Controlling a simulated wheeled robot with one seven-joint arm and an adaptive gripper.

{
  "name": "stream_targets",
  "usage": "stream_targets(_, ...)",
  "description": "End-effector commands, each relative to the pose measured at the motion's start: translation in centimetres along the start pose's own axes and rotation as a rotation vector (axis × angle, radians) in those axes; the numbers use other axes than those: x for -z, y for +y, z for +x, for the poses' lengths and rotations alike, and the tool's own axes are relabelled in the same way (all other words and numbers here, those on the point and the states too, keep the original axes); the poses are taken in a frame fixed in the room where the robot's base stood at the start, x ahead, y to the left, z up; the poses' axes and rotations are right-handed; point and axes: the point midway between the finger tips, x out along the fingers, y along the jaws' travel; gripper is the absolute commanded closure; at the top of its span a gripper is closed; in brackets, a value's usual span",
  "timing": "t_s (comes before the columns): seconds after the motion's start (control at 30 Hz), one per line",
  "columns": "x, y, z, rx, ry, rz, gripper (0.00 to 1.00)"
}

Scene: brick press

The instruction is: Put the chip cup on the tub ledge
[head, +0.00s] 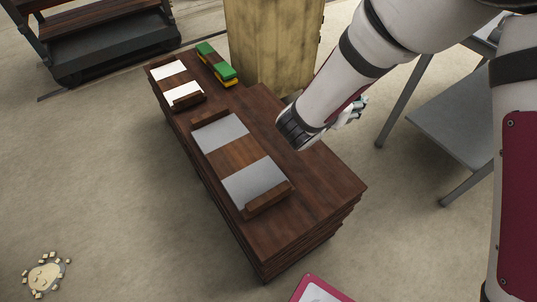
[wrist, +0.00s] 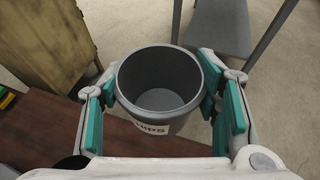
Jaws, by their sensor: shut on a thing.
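The chip cup (wrist: 160,85) is a grey, round, open-topped cup with a white label showing part of a word, "HIPS". It looks empty inside. My gripper (wrist: 165,100) is shut on it, with teal pads on its left and right sides. In the head view my gripper (head: 352,112) is mostly hidden behind my forearm, beyond the right side of the dark wooden bench, and the cup cannot be made out. I cannot tell for sure which thing is the tub ledge.
The dark wooden bench (head: 318,192) holds grey plates (head: 255,185), white sheets (head: 182,93) and green and yellow bricks (head: 216,62). A grey metal stand with a low shelf (head: 462,120) is at right. Crumbs (head: 45,272) lie on the floor.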

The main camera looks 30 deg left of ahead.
Motion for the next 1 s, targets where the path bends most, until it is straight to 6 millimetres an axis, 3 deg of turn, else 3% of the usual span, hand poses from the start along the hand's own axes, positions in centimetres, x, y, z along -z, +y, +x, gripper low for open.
stream_targets(0.03, 3.0, 2.3, -0.1, -0.018, 0.003, -0.009, 0.79)
stream_targets(0.1, 5.8, 4.6, -0.9, -0.031, 0.002, -0.014, 0.79)
stream_targets(0.3, 11.7, 8.7, -3.2, -0.054, 0.0, -0.022, 0.79)
stream_targets(0.5, 14.3, 9.9, -4.0, -0.059, -0.001, -0.024, 0.79)
stream_targets(0.8, 18.9, 9.9, -2.2, -0.059, -0.002, -0.024, 0.79)
stream_targets(1.0, 20.1, 9.9, -1.7, -0.059, -0.001, -0.023, 0.79)
